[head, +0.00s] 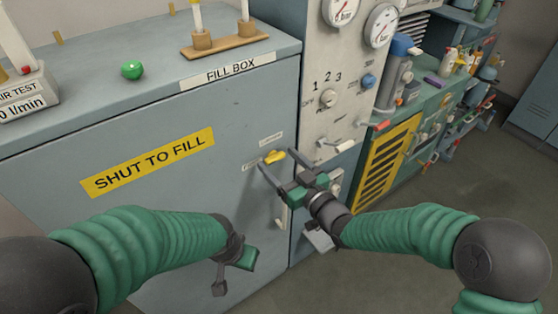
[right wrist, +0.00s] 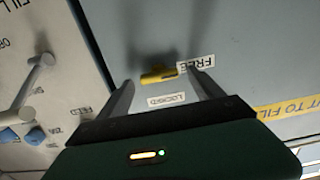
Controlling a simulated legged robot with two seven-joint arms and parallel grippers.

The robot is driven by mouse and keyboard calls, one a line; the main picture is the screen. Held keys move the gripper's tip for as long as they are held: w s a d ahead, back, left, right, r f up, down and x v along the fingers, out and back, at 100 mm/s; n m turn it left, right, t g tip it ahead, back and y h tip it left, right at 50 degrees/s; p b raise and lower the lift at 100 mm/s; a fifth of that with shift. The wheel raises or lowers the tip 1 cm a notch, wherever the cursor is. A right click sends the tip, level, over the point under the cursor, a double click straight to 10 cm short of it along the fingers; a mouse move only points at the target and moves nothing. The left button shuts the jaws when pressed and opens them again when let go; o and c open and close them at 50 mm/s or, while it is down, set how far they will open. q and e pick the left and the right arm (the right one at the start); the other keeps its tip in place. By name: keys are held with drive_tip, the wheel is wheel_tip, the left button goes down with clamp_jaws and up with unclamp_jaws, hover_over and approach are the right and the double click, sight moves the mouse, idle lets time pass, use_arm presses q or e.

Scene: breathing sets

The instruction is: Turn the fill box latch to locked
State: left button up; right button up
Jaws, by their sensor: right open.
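The fill box (head: 225,130) is a blue-grey cabinet with a small yellow latch (head: 274,157) on its front. In the right wrist view the latch (right wrist: 158,75) lies level, with one end beside the FREE label (right wrist: 196,63). The LOCKED label (right wrist: 166,99) is apart from its bar. My right gripper (head: 277,154) is open in front of the latch. In the right wrist view its fingers (right wrist: 161,79) stand on either side of the latch, with gaps on both sides. My left gripper (head: 233,272) hangs low before the cabinet, its jaws unclear.
A pale handle (head: 282,212) is on the cabinet front below the latch. The grey gauge panel (head: 325,75) with knobs and levers stands just right. A green ball (head: 132,70) and a wooden stand (head: 225,43) are on the cabinet top. Open floor lies at lower right.

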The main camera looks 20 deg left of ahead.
drive_tip(key=shift+w+a, duration=0.35)
drive_tip(key=shift+a, duration=0.2)
drive_tip(key=shift+d, duration=0.15)
drive_tip(key=shift+c, duration=0.8)
drive_tip(key=c, duration=1.2)
